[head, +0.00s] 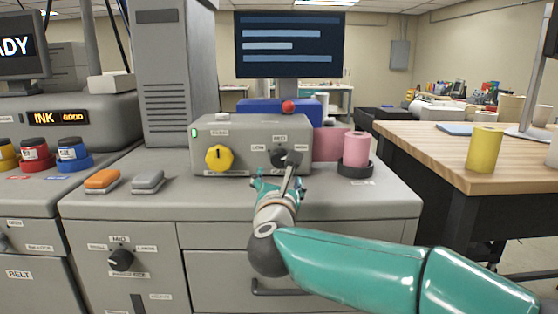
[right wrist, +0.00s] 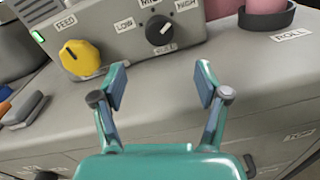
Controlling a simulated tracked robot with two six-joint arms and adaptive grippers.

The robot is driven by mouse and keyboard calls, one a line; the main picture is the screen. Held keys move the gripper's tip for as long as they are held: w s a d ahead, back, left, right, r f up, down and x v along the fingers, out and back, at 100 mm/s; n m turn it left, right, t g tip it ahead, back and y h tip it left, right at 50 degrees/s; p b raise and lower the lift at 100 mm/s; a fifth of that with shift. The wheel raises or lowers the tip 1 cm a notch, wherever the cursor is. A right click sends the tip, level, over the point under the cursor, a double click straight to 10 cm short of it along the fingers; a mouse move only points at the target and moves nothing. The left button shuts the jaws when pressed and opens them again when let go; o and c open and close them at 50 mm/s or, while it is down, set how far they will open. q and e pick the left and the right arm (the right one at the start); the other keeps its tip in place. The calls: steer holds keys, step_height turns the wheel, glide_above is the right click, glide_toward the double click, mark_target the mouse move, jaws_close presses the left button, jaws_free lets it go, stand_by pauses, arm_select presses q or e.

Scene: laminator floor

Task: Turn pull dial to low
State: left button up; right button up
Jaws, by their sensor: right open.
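The black dial (right wrist: 159,29) is on the front of a grey box, with LOW at its left, MID above and HIGH at its right; the label below it is hard to read. Its white mark points up and to the right, towards HIGH. My left gripper is in neither view.
A yellow FEED knob (head: 219,158) is left of the dial on the same box (head: 240,133). A pink roll (head: 356,147) in a dark holder stands right. Orange (head: 102,180) and grey (head: 148,181) switches lie left. Another black dial (head: 120,260) is on the cabinet front.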

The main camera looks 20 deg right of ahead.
mark_target(279, 161)
steer(key=p+x, duration=0.3)
steer(key=x, duration=0.7)
steer(key=shift+w, duration=0.1)
steer(key=shift+w+d+f+p, duration=0.1)
steer(key=shift+w+p, duration=0.1)
steer(key=shift+w, duration=0.15)
steer(key=shift+w+d+p, duration=0.1)
steer(key=shift+w+p, duration=0.05)
steer(key=shift+w, duration=0.2)
steer(key=c, duration=1.2)
steer(key=shift+o, duration=0.2)
